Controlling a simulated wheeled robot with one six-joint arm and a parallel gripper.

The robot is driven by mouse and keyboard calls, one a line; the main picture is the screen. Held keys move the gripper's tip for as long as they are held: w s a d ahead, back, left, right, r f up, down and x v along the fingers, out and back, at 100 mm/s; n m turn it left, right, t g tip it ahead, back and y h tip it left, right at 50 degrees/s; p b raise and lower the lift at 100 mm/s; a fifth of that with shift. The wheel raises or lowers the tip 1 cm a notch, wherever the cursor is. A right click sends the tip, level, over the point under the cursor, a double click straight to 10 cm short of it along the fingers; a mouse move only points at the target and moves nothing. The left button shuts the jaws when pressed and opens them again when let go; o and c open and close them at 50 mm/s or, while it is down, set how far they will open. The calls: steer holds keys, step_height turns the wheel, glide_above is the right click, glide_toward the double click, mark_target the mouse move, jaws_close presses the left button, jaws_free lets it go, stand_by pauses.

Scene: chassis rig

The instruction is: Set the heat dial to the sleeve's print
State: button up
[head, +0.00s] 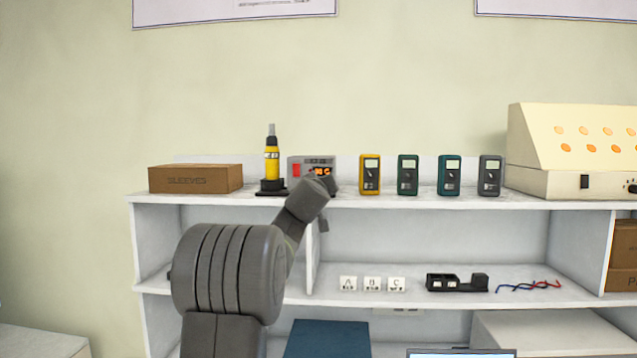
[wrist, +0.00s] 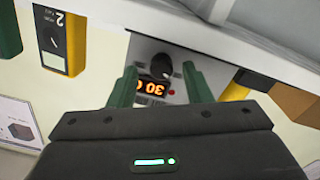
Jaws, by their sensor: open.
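The heat station (head: 296,170) is a small grey box with a red switch and a lit orange display, on the top shelf and partly hidden by my arm. In the wrist view its display (wrist: 154,88) is tilted and partly covered, so I cannot read the full number. The black round heat dial (wrist: 162,66) sits beside it with a light mark. My gripper (wrist: 160,70) is open, its green fingers on either side of the dial with a gap. No sleeve with readable print is visible; a brown box marked SLEEVES (head: 195,179) stands at left.
A yellow heat tool (head: 271,166) stands close left of the station. Several meters, the first yellow (head: 370,174), stand to its right. White lettered blocks (head: 372,284), a black holder (head: 457,282) and red and blue wires (head: 528,286) lie on the shelf below.

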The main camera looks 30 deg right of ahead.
steer(key=shift+w, duration=0.2)
steer(key=shift+c, duration=0.3)
jaws_close()
steer(key=shift+m, duration=0.3)
steer(key=m, duration=0.3)
steer(key=shift+b, duration=0.4)
steer(key=m+b, duration=0.2)
steer(key=m, duration=0.2)
steer(key=shift+f, duration=0.1)
steer(key=shift+m+b, duration=0.35)
steer(key=shift+m, duration=0.15)
